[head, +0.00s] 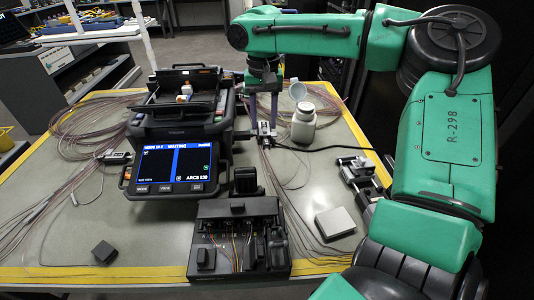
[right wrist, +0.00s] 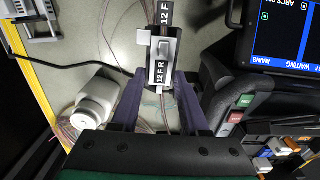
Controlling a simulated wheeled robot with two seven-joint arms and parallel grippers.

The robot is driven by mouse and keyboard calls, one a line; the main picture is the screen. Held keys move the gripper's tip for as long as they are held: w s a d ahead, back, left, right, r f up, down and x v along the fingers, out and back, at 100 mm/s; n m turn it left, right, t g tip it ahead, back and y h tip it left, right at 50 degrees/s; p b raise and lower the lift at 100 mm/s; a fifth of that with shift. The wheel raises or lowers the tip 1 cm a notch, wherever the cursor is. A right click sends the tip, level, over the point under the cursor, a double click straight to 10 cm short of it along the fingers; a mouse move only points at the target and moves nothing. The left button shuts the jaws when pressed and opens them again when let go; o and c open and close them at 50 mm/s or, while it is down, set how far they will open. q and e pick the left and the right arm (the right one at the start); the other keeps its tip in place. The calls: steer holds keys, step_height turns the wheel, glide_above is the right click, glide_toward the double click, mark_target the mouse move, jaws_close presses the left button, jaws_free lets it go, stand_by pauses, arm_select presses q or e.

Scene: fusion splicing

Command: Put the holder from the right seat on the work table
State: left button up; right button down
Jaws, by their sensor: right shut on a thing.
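My right gripper (head: 264,132) points down beside the right side of the fusion splicer (head: 180,171). Its purple fingers are shut on a small metal holder (head: 264,140). In the right wrist view the holder (right wrist: 164,49) sits between the fingertips (right wrist: 160,80), with labels reading "12FR" and "12F". It is outside the splicer, low over the work table (head: 310,178); I cannot tell whether it touches the top. Fibres run from it. The splicer's seats are not clearly visible. My left gripper is not in view.
A white bottle (head: 304,125) stands close to the right of my gripper. A black tool unit (head: 238,245) is at the front, with a grey block (head: 335,223) to its right. A metal device (head: 360,175) is near the right edge. Loose fibre cables cross the table.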

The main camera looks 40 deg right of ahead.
mark_target(264, 165)
step_height(264, 165, down, 12)
steer(key=shift+f+b, duration=0.15)
steer(key=shift+b, duration=0.4)
steer(key=shift+c, duration=2)
jaws_free()
steer(key=shift+f, duration=0.1)
step_height(264, 165, up, 12)
steer(key=shift+r+p, duration=0.15)
steer(key=shift+p, duration=0.6)
